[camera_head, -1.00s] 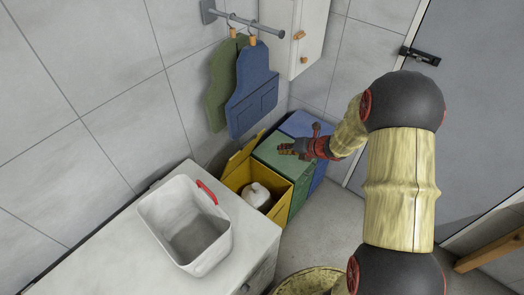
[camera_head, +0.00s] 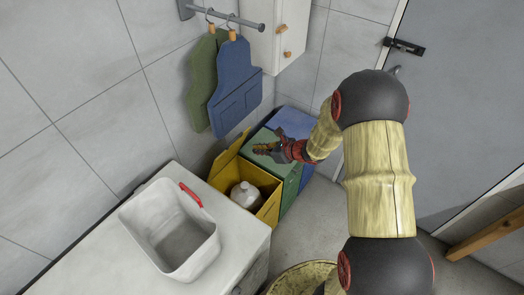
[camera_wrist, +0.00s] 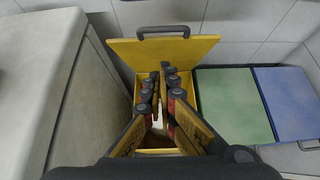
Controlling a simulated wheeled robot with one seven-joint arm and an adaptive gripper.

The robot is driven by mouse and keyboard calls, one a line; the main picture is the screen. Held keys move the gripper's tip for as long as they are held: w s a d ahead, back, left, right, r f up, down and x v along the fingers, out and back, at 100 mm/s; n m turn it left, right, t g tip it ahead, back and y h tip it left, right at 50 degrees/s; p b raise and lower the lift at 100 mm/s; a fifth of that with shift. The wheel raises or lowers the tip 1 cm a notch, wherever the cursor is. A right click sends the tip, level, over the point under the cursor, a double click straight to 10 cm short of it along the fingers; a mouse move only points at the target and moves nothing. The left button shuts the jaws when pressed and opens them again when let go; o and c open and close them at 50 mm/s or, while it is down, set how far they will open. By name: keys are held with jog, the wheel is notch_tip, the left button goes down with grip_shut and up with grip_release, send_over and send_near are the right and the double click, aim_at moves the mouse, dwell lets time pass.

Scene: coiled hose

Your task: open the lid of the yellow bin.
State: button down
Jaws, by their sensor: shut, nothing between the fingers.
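The yellow bin (camera_head: 268,211) stands on the floor beside the white cabinet. Its lid (camera_head: 229,154) is raised and tilted back toward the wall. A white jug (camera_head: 246,194) shows inside the open bin. In the wrist view the lid (camera_wrist: 196,49) stands up behind the opening, with a dark handle near its top edge. My gripper (camera_head: 263,149) is shut and empty, above the border between the yellow bin and the green bin. In the wrist view my gripper (camera_wrist: 164,74) is in front of the opening and hides much of the bin's inside.
A green-lidded bin (camera_wrist: 233,104) and a blue-lidded bin (camera_wrist: 290,101), both closed, stand right of the yellow bin. A white tub (camera_head: 178,246) with a red handle sits on the cabinet (camera_head: 101,253). Green and blue aprons hang on the wall above. Grey floor is free in front.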

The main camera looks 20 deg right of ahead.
aim_at(235, 139)
jog(key=w+a+f+b, duration=0.1)
jog(key=w+a+f, duration=0.1)
jog(key=w+a, duration=0.2)
jog(key=w, duration=0.2)
jog(key=shift+w+a+f, duration=0.15)
jog(key=shift+w+a, duration=0.15)
jog(key=shift+w, duration=0.1)
jog(key=w, duration=0.1)
jog(key=w+a+r, duration=0.2)
jog(key=shift+w+a, duration=0.2)
jog(key=shift+w, duration=0.1)
jog(key=shift+d+f, duration=0.1)
jog(key=shift+d, duration=0.05)
